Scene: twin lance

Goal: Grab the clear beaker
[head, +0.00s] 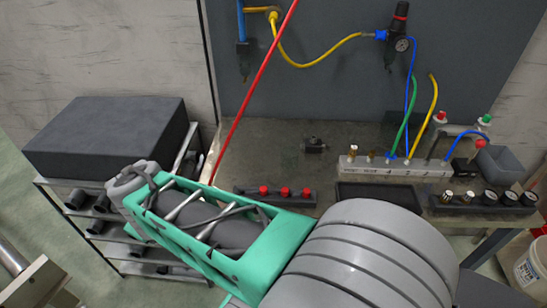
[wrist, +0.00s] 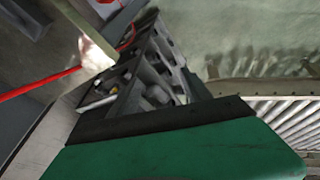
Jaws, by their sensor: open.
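I see no clear beaker in either view. My gripper (head: 128,182) is at the far end of my green and grey arm, in the lower left of the head view. It is open, with nothing seen in it. It is in front of the shelf rack and left of the workbench, seen from above. Its fingertips are hard to make out. In the wrist view a green part with a black edge fills the bottom, and I take it to be mine.
The workbench (head: 262,150) holds a rail of red-capped fittings (head: 285,191), a pale manifold with coloured hoses (head: 390,168) and a black tray (head: 375,193). A dark box (head: 107,135) lies on the shelf rack (head: 190,140). A red hose (head: 250,95) crosses diagonally. A white bucket (head: 532,265) stands lower right.

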